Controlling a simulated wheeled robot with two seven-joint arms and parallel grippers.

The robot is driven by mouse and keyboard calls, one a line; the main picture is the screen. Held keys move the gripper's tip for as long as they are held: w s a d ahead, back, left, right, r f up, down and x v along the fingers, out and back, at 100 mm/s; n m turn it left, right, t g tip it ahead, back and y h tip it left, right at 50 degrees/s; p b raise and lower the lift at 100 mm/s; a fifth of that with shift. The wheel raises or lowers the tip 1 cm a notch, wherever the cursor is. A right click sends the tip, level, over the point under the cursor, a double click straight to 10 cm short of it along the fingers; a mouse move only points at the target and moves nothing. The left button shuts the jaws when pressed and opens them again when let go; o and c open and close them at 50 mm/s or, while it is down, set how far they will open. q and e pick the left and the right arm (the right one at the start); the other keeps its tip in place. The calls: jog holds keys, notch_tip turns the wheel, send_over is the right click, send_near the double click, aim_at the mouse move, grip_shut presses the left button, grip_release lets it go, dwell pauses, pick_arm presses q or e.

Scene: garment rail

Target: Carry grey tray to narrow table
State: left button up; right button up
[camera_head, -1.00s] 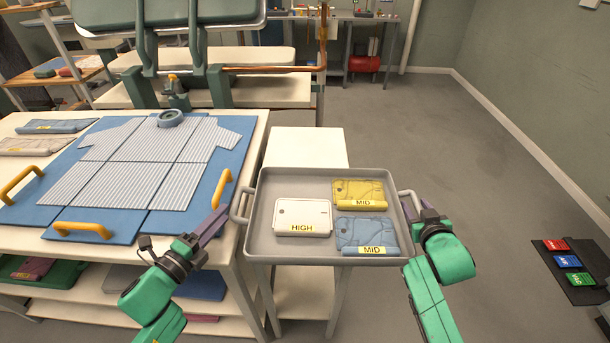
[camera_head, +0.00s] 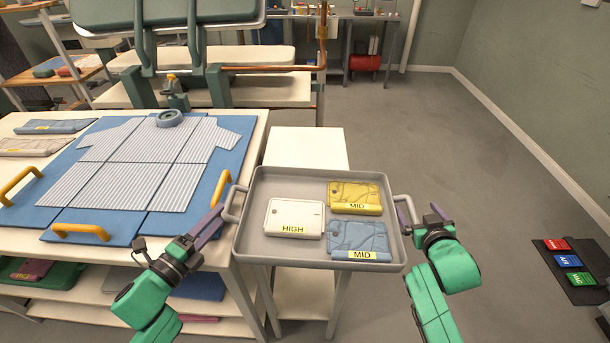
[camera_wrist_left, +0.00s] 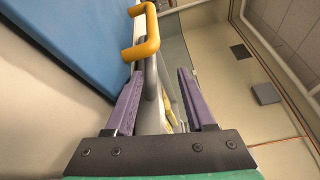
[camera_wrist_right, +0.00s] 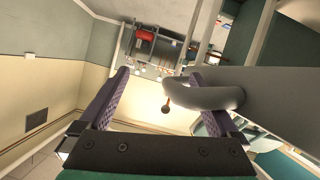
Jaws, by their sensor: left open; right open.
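The grey tray (camera_head: 248,248) is over the near end of a narrow white table (camera_head: 305,148), slightly turned. I cannot tell whether it rests fully on the top. It carries a white HIGH packet (camera_head: 294,217), a yellow MID packet (camera_head: 355,194) and a blue MID packet (camera_head: 358,237). My left gripper (camera_head: 211,225) is open beside the tray's left handle (camera_head: 230,205). My right gripper (camera_head: 423,216) is open by the right handle (camera_head: 407,208). In the right wrist view the handle (camera_wrist_right: 215,95) reaches between the open fingers.
A pressing table with a blue board (camera_head: 120,222), striped shirt and yellow handles (camera_head: 80,230) stands close at left. A press (camera_head: 200,70) is behind. Grey floor (camera_head: 440,130) is open to the right, with a dark mat with coloured labels (camera_head: 578,270).

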pick_arm(q)
jog(key=shift+s+r, duration=0.15)
pick_arm(e)
jog(key=d+v, duration=0.1)
jog(key=v, duration=0.9)
jog(key=shift+s+a+r, duration=0.2)
jog(key=shift+a+r, duration=0.05)
jog(key=shift+a, duration=0.3)
pick_arm(q)
jog(key=shift+s+a+p, duration=0.1)
jog(key=shift+s+a, duration=0.15)
jog(key=shift+a, duration=0.7)
jog(key=shift+s+a+p, duration=0.1)
jog(key=shift+s+a, duration=0.15)
jog(key=shift+a, duration=0.75)
jog(key=shift+s+a+p, duration=0.1)
jog(key=shift+s+a, duration=0.15)
jog(key=shift+a, duration=0.7)
pick_arm(e)
jog(key=shift+r, duration=0.25)
